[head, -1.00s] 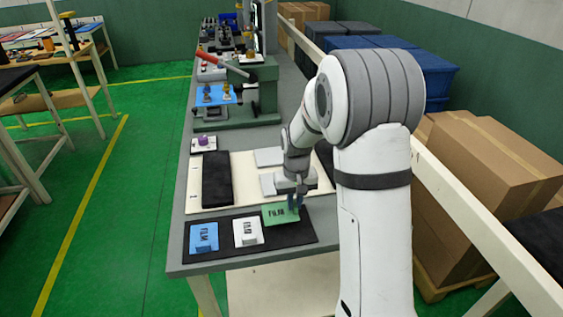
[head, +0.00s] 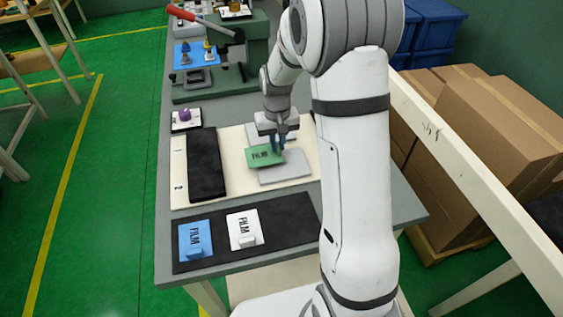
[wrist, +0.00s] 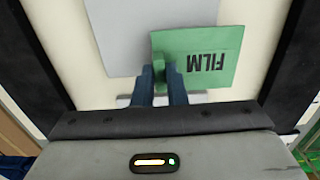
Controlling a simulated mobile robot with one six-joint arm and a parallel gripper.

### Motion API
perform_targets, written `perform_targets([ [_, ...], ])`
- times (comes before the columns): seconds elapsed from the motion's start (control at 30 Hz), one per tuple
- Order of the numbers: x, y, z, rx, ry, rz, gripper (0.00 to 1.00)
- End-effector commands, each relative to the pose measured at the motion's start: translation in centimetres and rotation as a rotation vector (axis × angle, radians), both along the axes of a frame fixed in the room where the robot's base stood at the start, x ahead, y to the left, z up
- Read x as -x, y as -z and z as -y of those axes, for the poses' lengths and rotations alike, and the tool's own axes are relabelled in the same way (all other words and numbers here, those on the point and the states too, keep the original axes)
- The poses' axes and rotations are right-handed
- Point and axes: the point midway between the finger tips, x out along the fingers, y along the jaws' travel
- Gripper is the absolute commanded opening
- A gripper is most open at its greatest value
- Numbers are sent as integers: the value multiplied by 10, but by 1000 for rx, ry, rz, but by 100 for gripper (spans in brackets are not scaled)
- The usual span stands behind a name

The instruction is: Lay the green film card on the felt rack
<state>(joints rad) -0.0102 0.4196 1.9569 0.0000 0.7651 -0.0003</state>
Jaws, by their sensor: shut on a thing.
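The green film card (head: 264,156) is in my gripper (head: 277,144), above the cream board (head: 232,195) and beside or over its grey plates. In the wrist view, the two blue fingers (wrist: 160,82) are shut on the green tab at the card's edge; the card (wrist: 195,50) reads FILM, upside down. A flat black mat (head: 284,222) lies at the table's front, bare at its right end. A black, felt-like strip (head: 206,165) lies on the board's left side. I cannot tell for sure which of these is the felt rack.
A blue film card (head: 193,240) and a white film card (head: 244,230) lie on the black mat. Two grey plates (head: 285,172) sit on the board. A small tray with a purple knob (head: 185,116) and a green press (head: 228,60) stand further back.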

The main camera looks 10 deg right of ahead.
Motion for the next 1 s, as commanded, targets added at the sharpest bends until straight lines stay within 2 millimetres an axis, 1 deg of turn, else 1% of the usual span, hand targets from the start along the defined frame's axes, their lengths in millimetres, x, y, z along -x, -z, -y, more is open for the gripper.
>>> perform_targets([
  [0.07,2,-5,4,0,41,2,0],
  [0.17,10,-21,12,0,167,4,0],
  [0.3,29,-50,24,-1,424,5,0],
  [0.4,41,-66,31,-1,589,4,0],
  [0.53,53,-79,36,-1,737,2,0],
  [0.63,57,-75,38,0,787,-3,0],
  [0.83,58,-39,38,2,796,-7,0],
  [0.9,58,-29,38,1,795,-4,0],
  [1.0,57,-21,38,0,795,-3,0],
])
